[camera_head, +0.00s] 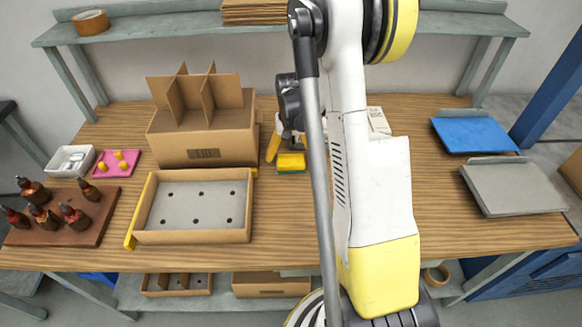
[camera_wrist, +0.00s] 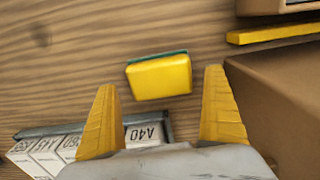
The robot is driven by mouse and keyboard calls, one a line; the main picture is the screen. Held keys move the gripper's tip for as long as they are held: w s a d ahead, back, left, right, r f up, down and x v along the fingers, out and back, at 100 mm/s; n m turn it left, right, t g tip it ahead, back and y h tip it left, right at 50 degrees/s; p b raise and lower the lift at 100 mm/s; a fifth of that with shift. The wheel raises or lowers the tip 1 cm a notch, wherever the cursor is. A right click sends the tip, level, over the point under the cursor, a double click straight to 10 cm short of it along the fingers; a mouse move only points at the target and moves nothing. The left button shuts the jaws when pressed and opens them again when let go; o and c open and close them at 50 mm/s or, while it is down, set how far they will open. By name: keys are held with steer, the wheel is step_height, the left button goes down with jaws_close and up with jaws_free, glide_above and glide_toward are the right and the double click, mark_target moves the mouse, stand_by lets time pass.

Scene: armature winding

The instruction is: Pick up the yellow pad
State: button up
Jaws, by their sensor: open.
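The yellow pad (camera_head: 291,162) lies on the wooden table just right of the cardboard box in the head view. It has a green underside layer. In the wrist view the yellow pad (camera_wrist: 160,77) lies ahead of my gripper (camera_wrist: 164,100), between the lines of its two yellow fingers and a little beyond their tips. The fingers are apart and nothing is between them. In the head view my gripper (camera_head: 278,140) is partly hidden behind my arm, with a yellow finger close to the pad's left side.
A divided cardboard box (camera_head: 205,138) stands close left of the pad; its side (camera_wrist: 275,110) is near the right finger in the wrist view. White labelled boxes (camera_wrist: 60,150) lie near the left finger. A shallow tray (camera_head: 190,235) stands in front. Bare tabletop lies left of the pad in the wrist view.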

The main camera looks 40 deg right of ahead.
mark_target(295, 159)
steer(key=shift+f, duration=0.65)
steer(key=shift+r, duration=0.1)
steer(key=c, duration=1.3)
steer(key=shift+o, duration=0.2)
steer(key=r+p, duration=0.1)
steer(key=r, duration=0.2)
steer(key=s+r+p, duration=0.1)
steer(key=r, duration=0.1)
steer(key=shift+d+r+p, duration=0.1)
steer(key=shift+d+p, duration=0.25)
steer(key=shift+d, duration=0.05)
steer(key=s+d+r+p, duration=0.3)
steer(key=s+d+r, duration=0.2)
steer(key=s+d, duration=0.2)
steer(key=shift+s+d+r, duration=0.15)
steer(key=shift+s+r, duration=0.05)
steer(key=shift+r, duration=0.2)
